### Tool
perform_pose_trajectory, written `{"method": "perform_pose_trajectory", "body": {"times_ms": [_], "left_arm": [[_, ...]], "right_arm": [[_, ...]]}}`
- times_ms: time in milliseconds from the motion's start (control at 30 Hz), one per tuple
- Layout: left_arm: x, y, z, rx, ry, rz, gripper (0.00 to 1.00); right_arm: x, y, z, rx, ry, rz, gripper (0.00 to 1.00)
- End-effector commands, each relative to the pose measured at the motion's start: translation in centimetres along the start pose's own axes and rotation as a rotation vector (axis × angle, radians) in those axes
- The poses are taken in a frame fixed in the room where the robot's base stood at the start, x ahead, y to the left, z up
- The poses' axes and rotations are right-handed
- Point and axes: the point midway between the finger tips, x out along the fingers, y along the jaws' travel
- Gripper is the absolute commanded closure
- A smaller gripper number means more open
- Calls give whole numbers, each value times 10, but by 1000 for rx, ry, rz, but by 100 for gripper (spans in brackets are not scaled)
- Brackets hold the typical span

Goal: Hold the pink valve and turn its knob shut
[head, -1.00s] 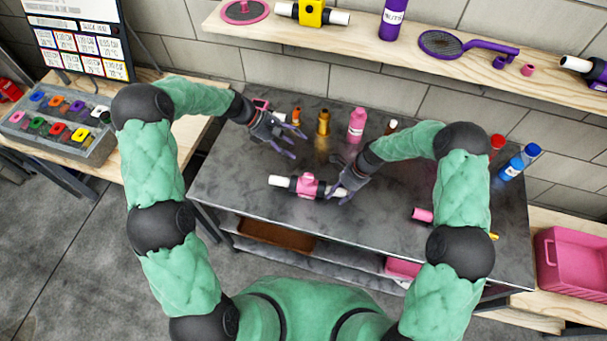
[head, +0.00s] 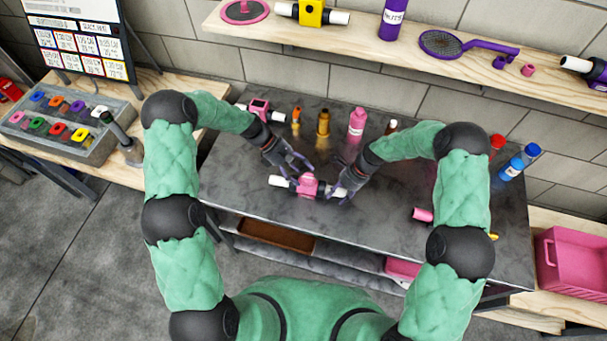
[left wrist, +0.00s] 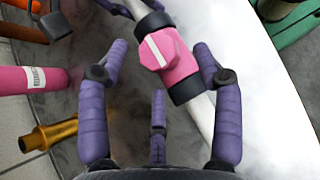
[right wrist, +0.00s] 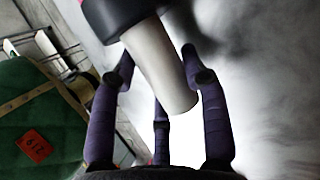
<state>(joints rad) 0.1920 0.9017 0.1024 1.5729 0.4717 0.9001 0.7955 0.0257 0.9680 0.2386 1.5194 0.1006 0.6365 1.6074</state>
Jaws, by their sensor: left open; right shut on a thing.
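The pink valve (head: 307,185) is at the middle of the dark table, with black collars and white pipe ends. My right gripper (head: 342,190) is shut on its right white pipe end; that pipe (right wrist: 160,65) lies between the fingers in the right wrist view. My left gripper (head: 298,166) is open, just above and behind the valve. In the left wrist view the pink knob (left wrist: 168,55) lies between the spread fingers, with no clear contact. A white stripe on the knob runs roughly along the pipe.
Behind the valve stand an orange bottle (head: 296,116), a gold one (head: 323,123), a pink one (head: 357,123) and a small dark one. Another pink-and-black piece (head: 259,107) lies back left. A pink cylinder (head: 422,215) lies at right. The table's front middle is clear.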

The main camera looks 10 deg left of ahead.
Motion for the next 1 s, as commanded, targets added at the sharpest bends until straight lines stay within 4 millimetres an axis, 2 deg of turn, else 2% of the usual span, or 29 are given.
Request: {"method": "perform_pose_trajectory", "body": {"times_ms": [200,533,567,733,1000], "left_arm": [[19,0,1,1,-1,0,34],[22,0,0,1,0,1,34],[22,0,0,1,0,1,40],[22,0,0,1,-1,0,88],[23,0,1,4,-2,-4,90]], "right_arm": [[0,0,0,0,0,-1,100],[0,0,0,0,0,0,100],[0,0,0,0,0,0,100],[0,0,0,0,0,0,100],[0,0,0,1,0,-1,100]]}}
